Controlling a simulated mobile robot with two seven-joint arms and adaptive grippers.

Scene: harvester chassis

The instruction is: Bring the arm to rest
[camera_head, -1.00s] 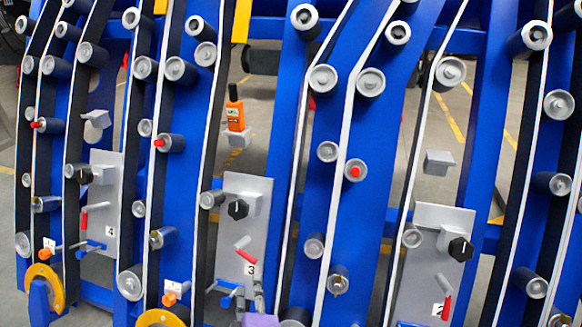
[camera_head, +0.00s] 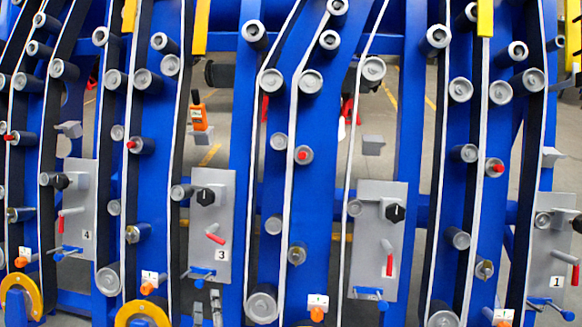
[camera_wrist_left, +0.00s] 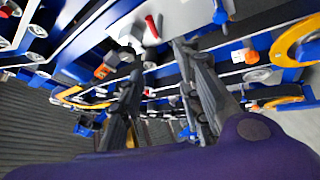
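My left gripper (camera_head: 207,298) shows at the bottom edge of the head view, just below the grey panel marked 3 (camera_head: 211,222). Its two dark grey fingers stand apart. The left wrist view shows the same gripper (camera_wrist_left: 158,60) large, with its fingers spread and nothing between them. Behind the fingers in that view are a grey panel, a red lever (camera_wrist_left: 152,27) and blue frame parts. I cannot tell how far the fingertips are from the machine. My right gripper is in neither view.
The blue harvester chassis (camera_head: 322,180) fills the head view, with rollers and white-edged belts. Grey panels marked 4 (camera_head: 78,205) and 1 (camera_head: 555,250) carry protruding knobs and levers. Yellow-orange wheels (camera_head: 142,312) stand low left. An orange handheld device (camera_head: 199,112) hangs between beams.

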